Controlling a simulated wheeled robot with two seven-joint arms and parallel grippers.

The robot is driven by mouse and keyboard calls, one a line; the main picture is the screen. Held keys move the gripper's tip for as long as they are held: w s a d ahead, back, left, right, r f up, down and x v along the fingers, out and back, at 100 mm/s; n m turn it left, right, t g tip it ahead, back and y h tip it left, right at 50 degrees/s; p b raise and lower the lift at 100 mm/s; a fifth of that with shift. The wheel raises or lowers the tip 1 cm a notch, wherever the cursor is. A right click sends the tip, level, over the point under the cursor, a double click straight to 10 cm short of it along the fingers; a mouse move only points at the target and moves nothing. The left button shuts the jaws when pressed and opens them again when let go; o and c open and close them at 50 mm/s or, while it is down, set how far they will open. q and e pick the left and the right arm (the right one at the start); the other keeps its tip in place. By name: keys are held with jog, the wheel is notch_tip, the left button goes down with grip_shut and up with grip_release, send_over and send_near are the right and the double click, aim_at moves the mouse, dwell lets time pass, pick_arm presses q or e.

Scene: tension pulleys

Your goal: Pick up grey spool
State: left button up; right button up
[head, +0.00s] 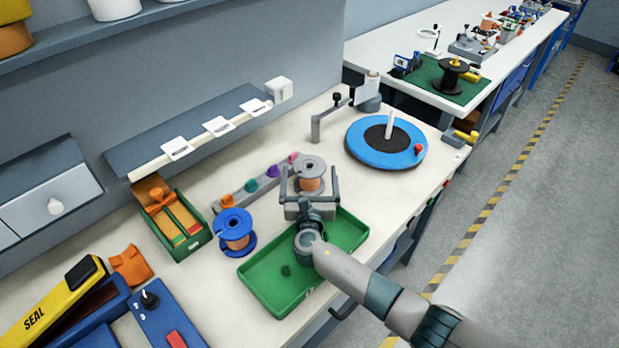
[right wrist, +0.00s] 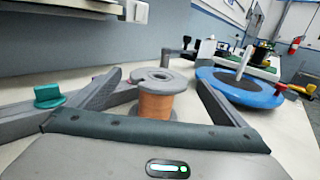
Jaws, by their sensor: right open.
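The grey spool (head: 311,167), wound with copper-coloured wire, stands upright on the white bench. My right gripper (head: 309,177) is open, with one finger on each side of the spool and a gap to it. In the right wrist view the spool (right wrist: 156,97) stands between the spread fingers of my right gripper (right wrist: 150,95), and its lower flange is partly hidden by the gripper body. My left gripper is not in view.
A green tray (head: 262,283) lies under my right wrist. A blue spool (head: 236,232) stands to the left. A grey rail with coloured knobs (head: 251,185) lies close to the grey spool. A blue turntable (head: 361,146) with an upright peg is at the right.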

aim_at(309, 165)
jog(key=w+b, duration=0.1)
jog(key=w, duration=0.2)
jog(key=shift+w+f+b, duration=0.15)
jog(key=shift+w+b, duration=0.05)
jog(key=shift+b, duration=0.2)
jog(key=shift+w, duration=0.3)
jog(key=c, duration=1.5)
jog(key=shift+r, duration=0.2)
jog(key=shift+c, duration=1.1)
jog(key=shift+r, duration=0.15)
